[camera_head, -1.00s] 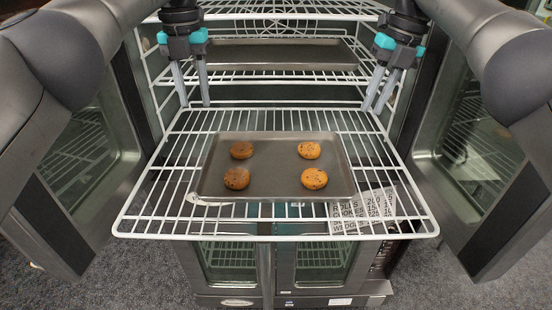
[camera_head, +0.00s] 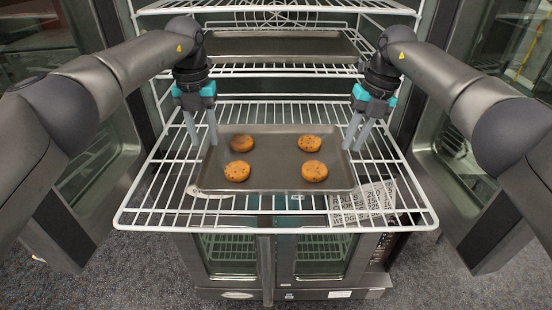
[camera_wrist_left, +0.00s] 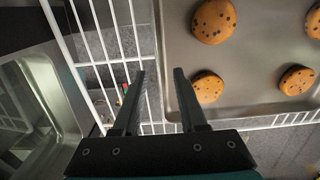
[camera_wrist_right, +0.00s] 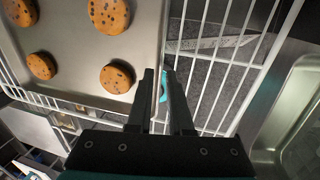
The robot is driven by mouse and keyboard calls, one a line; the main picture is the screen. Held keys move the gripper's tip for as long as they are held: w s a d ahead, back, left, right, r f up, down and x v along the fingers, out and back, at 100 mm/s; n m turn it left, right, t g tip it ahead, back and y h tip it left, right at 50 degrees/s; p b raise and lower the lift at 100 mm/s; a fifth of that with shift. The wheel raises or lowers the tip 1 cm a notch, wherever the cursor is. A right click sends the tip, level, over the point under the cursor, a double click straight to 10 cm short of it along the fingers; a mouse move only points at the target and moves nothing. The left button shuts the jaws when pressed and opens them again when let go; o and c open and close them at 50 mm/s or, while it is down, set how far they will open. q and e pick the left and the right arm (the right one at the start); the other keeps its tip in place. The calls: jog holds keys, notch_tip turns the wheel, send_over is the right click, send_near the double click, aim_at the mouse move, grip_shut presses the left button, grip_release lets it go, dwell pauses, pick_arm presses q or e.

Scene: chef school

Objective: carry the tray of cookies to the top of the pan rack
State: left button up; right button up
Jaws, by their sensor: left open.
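The grey cookie tray (camera_head: 270,181) lies flat on the pulled-out white wire shelf, with several chocolate-chip cookies (camera_head: 314,171) on it. My left gripper (camera_head: 203,140) is at the tray's left edge. In the left wrist view its fingers (camera_wrist_left: 160,72) are apart, one on each side of the tray's rim line. My right gripper (camera_head: 350,146) is at the tray's right edge. In the right wrist view its fingers (camera_wrist_right: 157,75) are closer together, with the rim seeming to run between them. I cannot tell whether they press on it.
The wire shelf (camera_head: 150,222) sticks out of the open oven. Another pan (camera_head: 275,46) sits on a rack inside. Oven doors stand open at both sides. A printed paper (camera_head: 360,203) shows below the shelf. No pan rack is recognisable.

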aim_at(208, 153)
pick_arm(q)
jog(key=shift+f, duration=1.9)
pick_arm(e)
jog(key=shift+a+f, duration=0.2)
jog(key=shift+f, duration=0.75)
jog(key=shift+a+f, duration=0.2)
jog(key=shift+f, duration=0.75)
pick_arm(q)
jog(key=c, duration=0.3)
pick_arm(e)
grip_shut()
pick_arm(q)
grip_shut()
pick_arm(e)
jog(key=shift+r, duration=0.1)
